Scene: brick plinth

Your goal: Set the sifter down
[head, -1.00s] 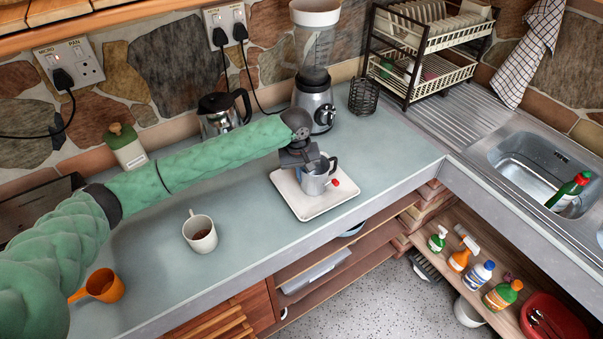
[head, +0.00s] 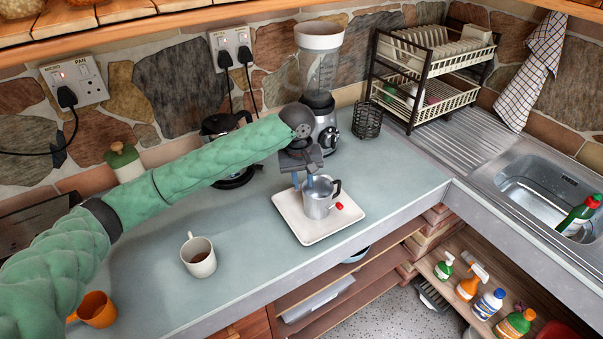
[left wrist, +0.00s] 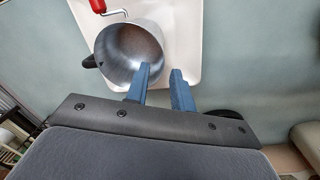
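The sifter (head: 318,200) is a grey metal cup with a dark handle and a red crank knob. It stands upright on a square white tray (head: 307,231) on the counter. In the left wrist view the sifter (left wrist: 122,52) shows from above and looks empty. My right gripper is out of view.
A blender (head: 318,85), a kettle (head: 222,125) and a dark wire holder (head: 367,121) stand behind the tray. A mug (head: 198,257) and an orange cup (head: 96,310) are at the front left. A dish rack (head: 432,70) and sink (head: 545,185) are at right.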

